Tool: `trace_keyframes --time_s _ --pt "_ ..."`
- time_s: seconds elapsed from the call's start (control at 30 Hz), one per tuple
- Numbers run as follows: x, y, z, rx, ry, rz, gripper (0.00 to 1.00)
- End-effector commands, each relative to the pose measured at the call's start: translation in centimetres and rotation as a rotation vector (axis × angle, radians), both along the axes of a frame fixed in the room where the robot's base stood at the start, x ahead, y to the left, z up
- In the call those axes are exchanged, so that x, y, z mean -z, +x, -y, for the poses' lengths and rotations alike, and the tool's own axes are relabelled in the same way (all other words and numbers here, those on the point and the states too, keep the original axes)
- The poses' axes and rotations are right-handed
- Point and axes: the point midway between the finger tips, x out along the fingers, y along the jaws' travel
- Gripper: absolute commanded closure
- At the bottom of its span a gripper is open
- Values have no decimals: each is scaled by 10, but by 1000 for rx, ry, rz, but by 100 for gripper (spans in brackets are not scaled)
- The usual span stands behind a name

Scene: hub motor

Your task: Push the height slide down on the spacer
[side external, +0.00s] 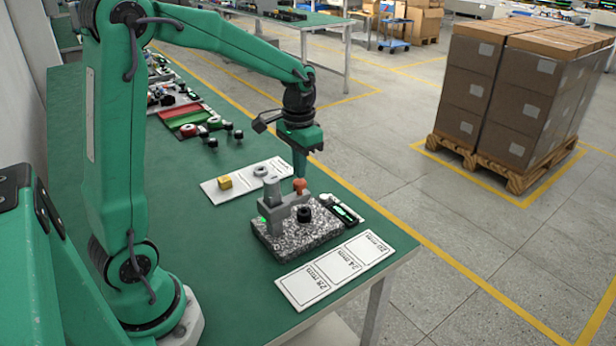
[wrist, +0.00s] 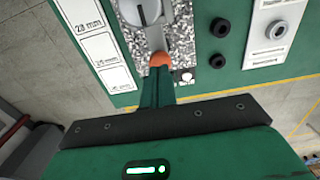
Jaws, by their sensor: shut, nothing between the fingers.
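The height gauge has a grey upright column (side external: 271,194) and a grey slide (side external: 285,211) on a speckled stone base (side external: 285,246). An orange knob (side external: 300,186) tops the slide's free side. A black round spacer (side external: 304,214) sits on the base beside the slide; I cannot tell whether the slide touches it. My gripper (side external: 300,174) is shut and empty, pointing down at the knob. In the wrist view the fingers (wrist: 158,80) meet the orange knob (wrist: 161,59) closely; I cannot tell whether they touch.
A white card with millimetre labels (side external: 335,268) lies at the bench's front.

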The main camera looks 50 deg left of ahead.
Motion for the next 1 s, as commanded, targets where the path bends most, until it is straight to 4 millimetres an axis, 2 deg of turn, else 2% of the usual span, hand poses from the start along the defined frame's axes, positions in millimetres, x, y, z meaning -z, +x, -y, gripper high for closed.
trace_keyframes --time_s 1.0 --pt "22 0 0 0 0 -2 100"
